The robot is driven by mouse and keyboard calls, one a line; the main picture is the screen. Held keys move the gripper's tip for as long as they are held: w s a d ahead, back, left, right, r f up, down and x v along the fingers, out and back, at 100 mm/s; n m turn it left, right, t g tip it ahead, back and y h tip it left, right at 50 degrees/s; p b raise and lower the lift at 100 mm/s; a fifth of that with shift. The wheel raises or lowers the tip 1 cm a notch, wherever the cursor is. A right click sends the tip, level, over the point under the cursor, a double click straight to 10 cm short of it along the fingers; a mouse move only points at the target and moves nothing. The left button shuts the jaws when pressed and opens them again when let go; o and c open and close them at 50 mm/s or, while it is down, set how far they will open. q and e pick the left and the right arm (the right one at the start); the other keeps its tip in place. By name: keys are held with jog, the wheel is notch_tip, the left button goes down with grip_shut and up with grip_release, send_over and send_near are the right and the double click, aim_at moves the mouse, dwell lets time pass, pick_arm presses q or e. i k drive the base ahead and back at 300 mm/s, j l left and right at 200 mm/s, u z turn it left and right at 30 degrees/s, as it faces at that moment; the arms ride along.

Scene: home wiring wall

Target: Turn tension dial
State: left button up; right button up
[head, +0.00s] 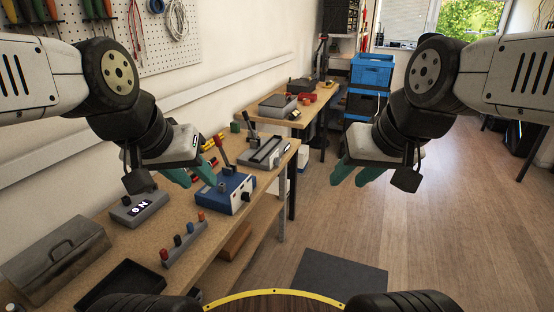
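A blue and white box (240,184) stands on the wooden workbench, with a lever on top and small dark knobs. One knob, perhaps the tension dial, is on its top near my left gripper; I cannot tell for sure which part is the dial. My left gripper (201,184) has teal fingers spread apart with nothing seen between them. It is above the bench at the box's left side; whether it touches the box is unclear. My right gripper (347,184) is open and empty over the floor, right of the bench.
A grey box marked "ON" (139,207), a strip with coloured knobs (184,240), a metal toolbox (56,254) and a black tray (122,285) are on the near bench. Wooden floor (430,230) is clear at right.

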aim_at(277, 160)
jog(key=i+l, duration=0.1)
jog(key=i, duration=1.15)
